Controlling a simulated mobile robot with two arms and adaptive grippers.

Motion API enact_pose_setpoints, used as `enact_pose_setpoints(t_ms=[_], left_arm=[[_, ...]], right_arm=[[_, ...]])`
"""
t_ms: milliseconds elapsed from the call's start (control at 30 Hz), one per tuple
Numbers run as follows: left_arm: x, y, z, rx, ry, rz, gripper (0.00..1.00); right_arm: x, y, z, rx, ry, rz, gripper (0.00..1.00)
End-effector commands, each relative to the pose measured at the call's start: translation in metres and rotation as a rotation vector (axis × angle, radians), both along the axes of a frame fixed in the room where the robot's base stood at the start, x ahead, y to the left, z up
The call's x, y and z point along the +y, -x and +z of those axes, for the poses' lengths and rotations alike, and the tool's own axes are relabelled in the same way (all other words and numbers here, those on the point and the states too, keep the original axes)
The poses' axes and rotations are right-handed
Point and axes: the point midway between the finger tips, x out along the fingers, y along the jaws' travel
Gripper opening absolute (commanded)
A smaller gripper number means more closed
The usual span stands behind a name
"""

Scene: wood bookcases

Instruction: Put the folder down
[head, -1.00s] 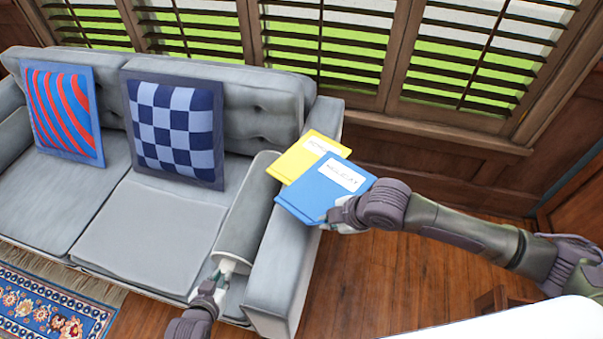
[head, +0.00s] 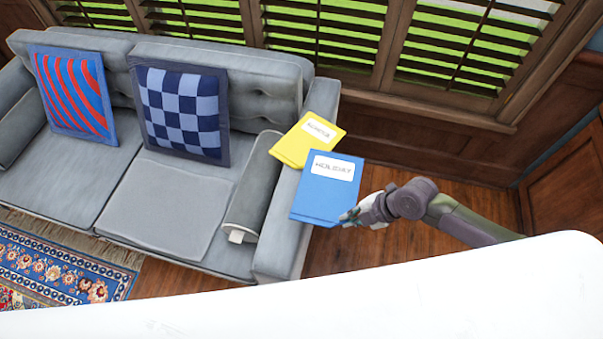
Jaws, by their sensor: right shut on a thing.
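A blue folder (head: 325,187) with a white label reading "HOLIDAY" is over the right armrest (head: 277,240) of the grey sofa. My right gripper (head: 352,215) is shut on its lower right corner. The folder's right part reaches past the armrest, over the wood floor. I cannot tell whether its underside touches the armrest. A yellow folder (head: 292,150) with a white label lies on the armrest behind it, close to or partly under the blue one. My left gripper is out of view.
A grey bolster (head: 255,180) with a small white piece at its end lies along the armrest's inner side. A checkered cushion (head: 182,113) and a red-blue striped cushion (head: 73,93) lean on the backrest. Shuttered windows are behind. The middle seat (head: 165,205) is clear.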

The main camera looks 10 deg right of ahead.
Motion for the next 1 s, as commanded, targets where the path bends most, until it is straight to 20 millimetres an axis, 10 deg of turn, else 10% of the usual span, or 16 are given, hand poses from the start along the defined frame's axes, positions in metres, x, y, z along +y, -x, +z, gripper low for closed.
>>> enact_pose_setpoints(t_ms=[500,1000], left_arm=[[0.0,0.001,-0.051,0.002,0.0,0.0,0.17],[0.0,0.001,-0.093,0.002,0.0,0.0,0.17]], right_arm=[[0.101,-0.018,-0.065,0.0,-0.005,0.001,0.0],[0.113,-0.02,-0.11,0.0,0.0,0.0,0.0]])
